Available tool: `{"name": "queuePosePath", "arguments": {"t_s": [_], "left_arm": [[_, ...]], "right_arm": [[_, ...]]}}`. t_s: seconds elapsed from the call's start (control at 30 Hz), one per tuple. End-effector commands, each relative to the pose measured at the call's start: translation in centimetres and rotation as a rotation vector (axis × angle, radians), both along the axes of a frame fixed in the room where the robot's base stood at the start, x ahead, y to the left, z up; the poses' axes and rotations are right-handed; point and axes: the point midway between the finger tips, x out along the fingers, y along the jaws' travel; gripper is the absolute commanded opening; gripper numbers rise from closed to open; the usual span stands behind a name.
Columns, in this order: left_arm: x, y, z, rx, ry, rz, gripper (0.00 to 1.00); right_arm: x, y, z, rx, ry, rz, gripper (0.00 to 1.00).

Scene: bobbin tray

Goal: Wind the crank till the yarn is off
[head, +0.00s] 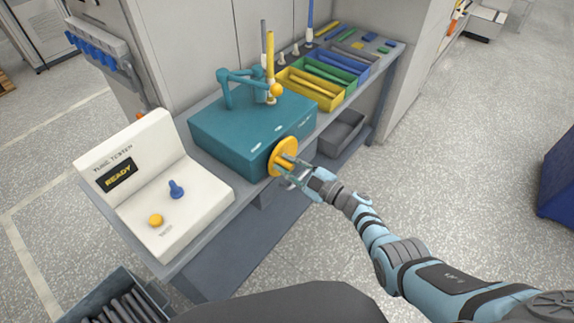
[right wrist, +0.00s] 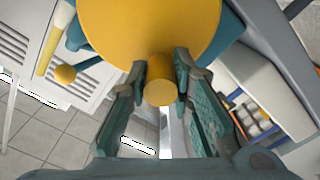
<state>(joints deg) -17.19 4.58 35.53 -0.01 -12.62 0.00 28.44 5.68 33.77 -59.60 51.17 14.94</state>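A teal box (head: 250,130) stands on the bench with a yellow crank disc (head: 284,155) on its front right side. The disc fills the top of the right wrist view (right wrist: 150,30), and a short yellow crank knob (right wrist: 160,80) sticks out from it. My right gripper (head: 292,175) is at the disc, its two fingers on either side of the knob and closed against it. On top of the box stand a teal bent arm (head: 228,92), a slim upright yellow bobbin (head: 270,55) and a yellow ball (head: 277,90). I cannot tell how much yarn is on the bobbin. My left gripper is out of view.
A white console (head: 185,205) reading "READY" has a blue lever (head: 176,189) and a yellow button (head: 156,220). Yellow, green and blue trays (head: 310,93) hold rods behind the box. A grey bin (head: 343,130) sits lower.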

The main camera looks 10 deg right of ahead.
Motion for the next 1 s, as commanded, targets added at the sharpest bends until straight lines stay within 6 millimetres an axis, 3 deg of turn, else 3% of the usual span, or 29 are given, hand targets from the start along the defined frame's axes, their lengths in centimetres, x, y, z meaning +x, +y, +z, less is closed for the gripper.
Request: {"name": "queuePosePath", "arguments": {"t_s": [0.03, 0.13, 0.53, 0.67, 0.9, 1.0], "left_arm": [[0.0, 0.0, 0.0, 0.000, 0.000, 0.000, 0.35], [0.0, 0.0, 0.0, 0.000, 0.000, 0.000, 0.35], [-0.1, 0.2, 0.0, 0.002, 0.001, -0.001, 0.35], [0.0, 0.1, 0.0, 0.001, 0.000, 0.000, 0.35], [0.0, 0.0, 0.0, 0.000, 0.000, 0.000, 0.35], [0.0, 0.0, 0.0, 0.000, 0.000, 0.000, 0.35]], "right_arm": [[0.1, 0.0, 0.2, 0.001, -0.005, 0.000, 0.27], [0.1, 0.0, 0.2, 0.001, -0.004, 0.000, 0.41], [-0.4, -0.4, 0.0, -0.001, -0.003, -0.001, 0.41], [-2.2, -1.7, 0.0, -0.004, -0.002, -0.001, 0.41], [-7.4, -6.1, 0.0, -0.004, 0.000, 0.001, 0.41], [-8.7, -7.2, 0.0, -0.003, -0.001, 0.001, 0.41]]}}
